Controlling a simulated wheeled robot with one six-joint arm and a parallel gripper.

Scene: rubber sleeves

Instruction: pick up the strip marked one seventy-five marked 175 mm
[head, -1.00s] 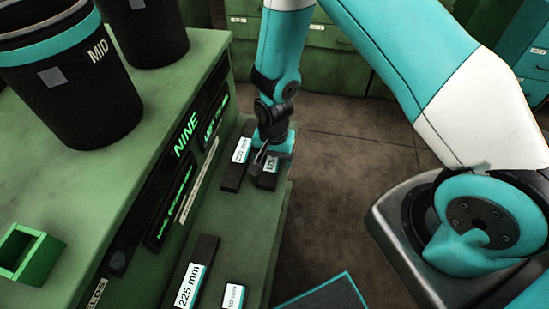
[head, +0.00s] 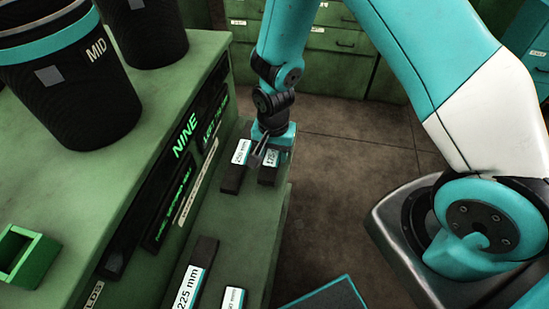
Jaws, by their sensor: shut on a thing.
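My gripper (head: 262,157) is over the far end of a green ledge, shut on a short dark strip (head: 265,182) with a white label. The label is partly covered by the fingers and too small to read surely, so I cannot confirm 175 mm on it. I cannot tell whether this strip is clear of the ledge. Nearer lie a dark strip labelled 225 mm (head: 205,252) and a shorter strip (head: 233,299) with an unclear label, cut by the bottom edge.
The green ledge (head: 245,225) runs along a green cabinet with glowing green writing (head: 186,137). Black tubs, one marked MID (head: 75,95), and a green open box (head: 35,265) stand on top. Brown floor (head: 340,190) lies open to the right; green drawers (head: 335,60) stand behind.

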